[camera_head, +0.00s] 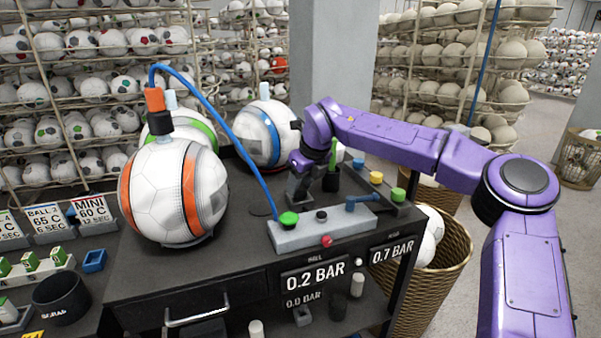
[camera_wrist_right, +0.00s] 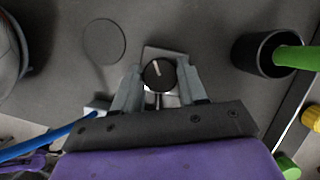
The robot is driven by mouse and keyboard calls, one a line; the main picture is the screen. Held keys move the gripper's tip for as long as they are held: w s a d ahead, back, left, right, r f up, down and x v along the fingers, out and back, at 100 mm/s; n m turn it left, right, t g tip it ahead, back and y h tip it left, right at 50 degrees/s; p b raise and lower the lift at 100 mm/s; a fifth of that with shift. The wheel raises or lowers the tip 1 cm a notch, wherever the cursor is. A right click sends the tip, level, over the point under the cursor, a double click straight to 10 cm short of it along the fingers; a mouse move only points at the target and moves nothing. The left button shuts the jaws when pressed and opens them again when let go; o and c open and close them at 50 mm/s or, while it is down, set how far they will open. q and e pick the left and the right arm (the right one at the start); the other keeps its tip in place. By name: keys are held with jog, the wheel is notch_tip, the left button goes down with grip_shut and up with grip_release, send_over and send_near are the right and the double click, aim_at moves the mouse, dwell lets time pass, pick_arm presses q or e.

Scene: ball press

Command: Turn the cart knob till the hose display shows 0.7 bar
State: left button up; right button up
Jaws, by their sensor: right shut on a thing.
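The cart knob (camera_wrist_right: 158,74) is a round black dial with a pale pointer line, on a light square base on the dark cart top (camera_wrist_right: 205,25). My right gripper (camera_wrist_right: 158,88) is shut on the knob, one finger at each side. In the head view my right gripper (camera_head: 301,188) is at the cart top, and its wrist partly hides the knob. The right display (camera_head: 392,250) on the cart front reads 0.7 BAR; its small label looks like HOSE. The left display (camera_head: 315,275) reads 0.2 BAR, with a fainter 0.0 BAR below. My left gripper is out of view.
A grey valve block (camera_head: 322,229) with a green button, a red button and a blue lever stands in front of the knob. A blue hose (camera_head: 222,125) arches from the block to an orange-striped ball (camera_head: 172,190). A black cup (camera_wrist_right: 262,54) with a green-handled thing stands beside the knob.

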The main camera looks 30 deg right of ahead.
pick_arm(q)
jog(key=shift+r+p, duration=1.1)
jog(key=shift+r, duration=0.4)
pick_arm(e)
jog(key=shift+n+y, duration=0.5)
jog(key=shift+n, duration=0.7)
jog(key=o, duration=1.1)
jog(key=shift+c, duration=0.2)
pick_arm(q)
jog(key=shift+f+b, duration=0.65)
jog(key=shift+b, duration=0.05)
pick_arm(e)
jog(key=v, duration=1)
jog(key=shift+r, duration=0.3)
